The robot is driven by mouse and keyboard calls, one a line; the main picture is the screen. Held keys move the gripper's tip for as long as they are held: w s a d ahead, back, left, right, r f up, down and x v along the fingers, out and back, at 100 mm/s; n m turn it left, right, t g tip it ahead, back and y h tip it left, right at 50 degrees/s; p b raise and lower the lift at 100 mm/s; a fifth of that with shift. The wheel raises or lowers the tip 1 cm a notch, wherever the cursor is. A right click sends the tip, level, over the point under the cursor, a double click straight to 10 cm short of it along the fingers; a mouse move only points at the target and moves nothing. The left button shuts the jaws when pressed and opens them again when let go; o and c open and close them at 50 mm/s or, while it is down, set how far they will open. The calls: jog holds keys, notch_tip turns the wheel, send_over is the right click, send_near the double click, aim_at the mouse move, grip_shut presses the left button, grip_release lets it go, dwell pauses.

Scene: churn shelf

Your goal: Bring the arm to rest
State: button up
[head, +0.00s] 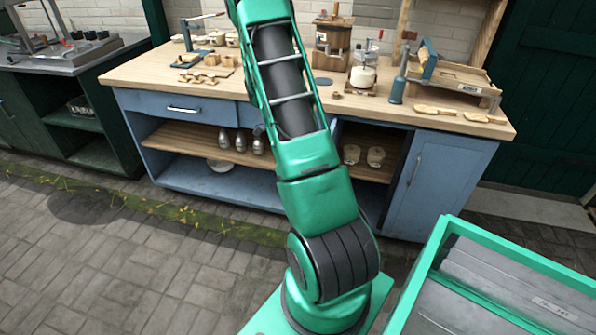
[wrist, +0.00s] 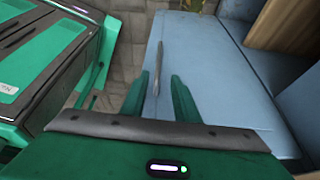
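My arm (head: 312,165) rises from my green base and leaves the top of the head view. My gripper (wrist: 160,80) shows in the wrist view, with its two green fingers apart and nothing held between them. A thin grey bar, perhaps a door handle (wrist: 159,58), shows between and beyond the fingertips against a blue panel (wrist: 215,75). I cannot tell how near the fingers are to it. The gripper cannot be made out in the head view.
A blue workbench (head: 445,180) with a wooden top carries several tools and small wares. Its open shelf (head: 190,138) holds jars. The paved floor (head: 130,265) in front is clear.

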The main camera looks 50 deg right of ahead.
dwell(0.4)
jog(key=s+a+r+n+t, duration=0.1)
jog(key=s+a+r+n, duration=0.1)
jog(key=a+r+n, duration=0.55)
jog(key=s+a+r+n+t, duration=0.1)
jog(key=s+a+r+n, duration=0.2)
jog(key=r, duration=0.7)
jog(key=s+a+r+n+t+y, duration=0.1)
jog(key=s+a+r+n, duration=0.2)
jog(key=s+a+n, duration=0.3)
jog(key=s+a+r+n+t, duration=0.1)
jog(key=s+a+r+n, duration=0.3)
jog(key=s+a+n, duration=0.3)
jog(key=shift+a+n+y, duration=0.4)
jog(key=shift+a+n, duration=0.55)
jog(key=shift+n, duration=0.1)
jog(key=shift+r, duration=0.1)
